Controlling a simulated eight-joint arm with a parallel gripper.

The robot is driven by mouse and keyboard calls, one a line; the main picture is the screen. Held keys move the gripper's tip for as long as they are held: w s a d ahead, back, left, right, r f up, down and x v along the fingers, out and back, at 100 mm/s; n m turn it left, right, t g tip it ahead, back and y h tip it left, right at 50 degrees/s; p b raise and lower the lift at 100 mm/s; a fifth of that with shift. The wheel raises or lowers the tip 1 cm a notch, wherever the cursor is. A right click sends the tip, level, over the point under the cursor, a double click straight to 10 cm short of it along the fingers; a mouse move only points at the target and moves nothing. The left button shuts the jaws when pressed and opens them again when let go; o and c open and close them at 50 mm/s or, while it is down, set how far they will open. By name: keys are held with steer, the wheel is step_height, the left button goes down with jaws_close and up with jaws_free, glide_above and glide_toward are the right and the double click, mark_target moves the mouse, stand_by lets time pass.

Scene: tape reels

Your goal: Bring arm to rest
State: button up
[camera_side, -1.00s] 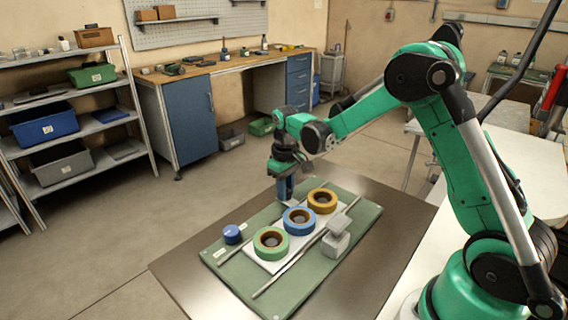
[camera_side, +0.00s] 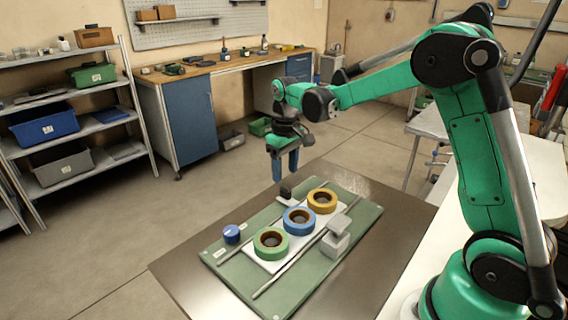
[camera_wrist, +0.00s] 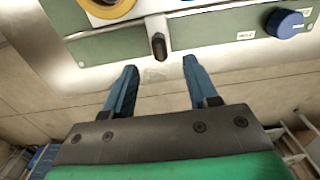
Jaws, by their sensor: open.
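My gripper (camera_side: 285,176) hangs above the far edge of the green board, its two blue fingers apart with nothing between them. In the wrist view, the open fingers (camera_wrist: 160,66) point toward a small dark piece (camera_wrist: 159,46), clear of it. That dark piece (camera_side: 286,193) stands at the board's far edge in the side view. A green reel (camera_side: 271,243), a blue reel (camera_side: 299,220) and a yellow reel (camera_side: 322,201) lie in a row on a white plate. The yellow reel (camera_wrist: 108,6) is cut off at the top of the wrist view.
The green board (camera_side: 345,258) lies on a brown table (camera_side: 178,271). A small blue cylinder (camera_side: 232,234) stands on its left, also in the wrist view (camera_wrist: 284,23). A grey block (camera_side: 336,243) stands on its right. Thin rods flank the plate. The air around my gripper is clear.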

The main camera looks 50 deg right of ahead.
steer(key=s+a+r+t, duration=0.3)
steer(key=s+a, duration=0.1)
steer(key=s, duration=0.2)
steer(key=s+a+r+t, duration=0.2)
steer(key=s+a+t, duration=0.2)
steer(key=s, duration=0.2)
steer(key=shift+a+r, duration=0.4)
stand_by(0.6)
